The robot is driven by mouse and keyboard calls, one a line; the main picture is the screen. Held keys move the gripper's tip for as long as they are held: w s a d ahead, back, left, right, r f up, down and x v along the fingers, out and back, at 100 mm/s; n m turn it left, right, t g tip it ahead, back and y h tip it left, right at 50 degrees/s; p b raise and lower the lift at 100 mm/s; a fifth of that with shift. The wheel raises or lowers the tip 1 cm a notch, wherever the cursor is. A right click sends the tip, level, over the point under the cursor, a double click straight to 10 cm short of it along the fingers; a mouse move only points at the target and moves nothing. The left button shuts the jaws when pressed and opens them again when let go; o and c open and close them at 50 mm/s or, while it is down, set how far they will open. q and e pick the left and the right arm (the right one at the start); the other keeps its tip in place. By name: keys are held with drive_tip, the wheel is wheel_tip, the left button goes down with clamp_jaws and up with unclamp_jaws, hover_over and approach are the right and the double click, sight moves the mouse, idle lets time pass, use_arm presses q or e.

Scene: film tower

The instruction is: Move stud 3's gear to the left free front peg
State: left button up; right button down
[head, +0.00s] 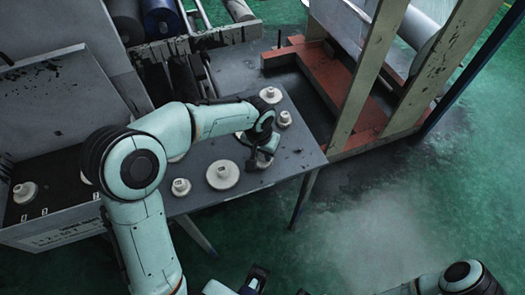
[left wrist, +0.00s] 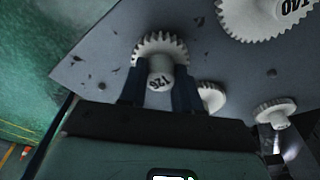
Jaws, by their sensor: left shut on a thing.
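My left gripper (head: 262,158) is over the right part of the grey table. In the left wrist view its two dark fingers (left wrist: 160,90) are shut on the hub of a white toothed gear (left wrist: 150,46) with an upside-down printed mark. The gear is near the table edge; whether it touches the top I cannot tell. A larger gear marked T40 (left wrist: 265,15) is at upper right in that view, and two smaller gears, one (left wrist: 212,98) partly behind a finger and one (left wrist: 275,112), lie right. I cannot make out stud numbers or the left front peg.
The table (head: 300,158) also carries a wide gear (head: 222,175), a small gear (head: 180,187) and gears at the back (head: 270,95) (head: 284,118). An open grey box (head: 60,222) with white gears (head: 25,192) stands left. A wooden frame (head: 365,75) stands behind right.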

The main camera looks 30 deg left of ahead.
use_arm(q)
drive_tip(key=shift+f+b, duration=0.75)
drive_tip(key=shift+f, duration=0.2)
idle(0.5)
drive_tip(key=o, duration=1.1)
drive_tip(key=shift+o, duration=0.2)
drive_tip(key=shift+r, duration=0.2)
wheel_tip(320, 180, up, 13)
drive_tip(key=s+p, duration=0.1)
drive_tip(key=s, duration=0.1)
drive_tip(key=shift+p, duration=0.4)
drive_tip(key=shift+d, duration=0.1)
